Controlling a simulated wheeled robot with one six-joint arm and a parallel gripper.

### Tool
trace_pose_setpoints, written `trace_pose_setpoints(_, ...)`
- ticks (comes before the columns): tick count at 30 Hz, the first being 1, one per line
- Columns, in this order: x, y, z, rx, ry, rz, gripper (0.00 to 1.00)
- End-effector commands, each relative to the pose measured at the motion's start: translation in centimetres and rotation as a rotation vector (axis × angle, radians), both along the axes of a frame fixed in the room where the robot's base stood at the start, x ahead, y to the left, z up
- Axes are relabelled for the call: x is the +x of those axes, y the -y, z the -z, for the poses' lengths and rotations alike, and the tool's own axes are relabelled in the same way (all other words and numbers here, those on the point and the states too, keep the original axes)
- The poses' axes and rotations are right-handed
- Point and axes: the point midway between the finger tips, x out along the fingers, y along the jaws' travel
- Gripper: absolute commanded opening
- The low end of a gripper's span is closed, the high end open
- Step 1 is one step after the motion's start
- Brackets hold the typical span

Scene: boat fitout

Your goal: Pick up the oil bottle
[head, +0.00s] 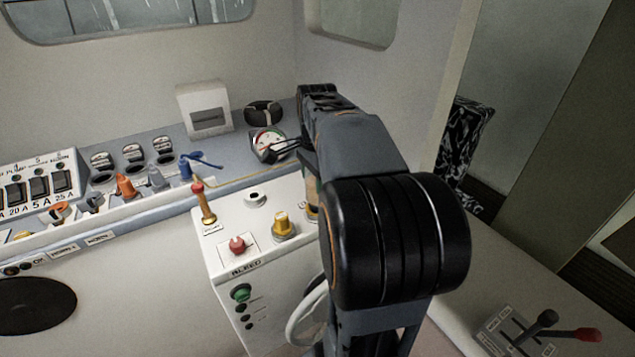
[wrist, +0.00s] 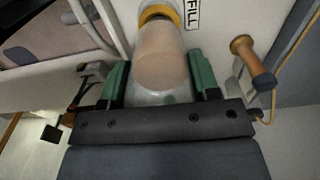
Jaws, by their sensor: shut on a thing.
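The oil bottle (wrist: 160,58) is a pale, see-through bottle with tan contents, in the middle of the wrist view. My gripper (wrist: 160,80) is shut on it, with one green finger on each side of its body. The bottle's far end meets a yellow ring (wrist: 158,13) beside a "FILL" label (wrist: 192,14); I cannot tell whether it touches the ring. In the head view only a tan sliver of the bottle (head: 312,188) shows beside my arm, which hides my gripper there.
A round gauge (head: 268,143) lies behind. Switches line the shelf at left. A throttle box (head: 515,330) with levers is at lower right.

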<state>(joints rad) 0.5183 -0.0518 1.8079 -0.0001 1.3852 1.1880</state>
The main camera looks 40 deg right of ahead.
Motion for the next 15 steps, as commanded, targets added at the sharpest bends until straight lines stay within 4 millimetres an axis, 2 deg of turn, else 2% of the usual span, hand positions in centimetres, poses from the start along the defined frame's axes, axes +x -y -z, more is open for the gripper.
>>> trace_pose_setpoints(5,-0.1,-0.1,-2.6,-0.003,0.005,0.000,0.19)
trace_pose_setpoints(15,-4.7,-3.6,-8.5,-0.003,0.007,-0.002,0.19)
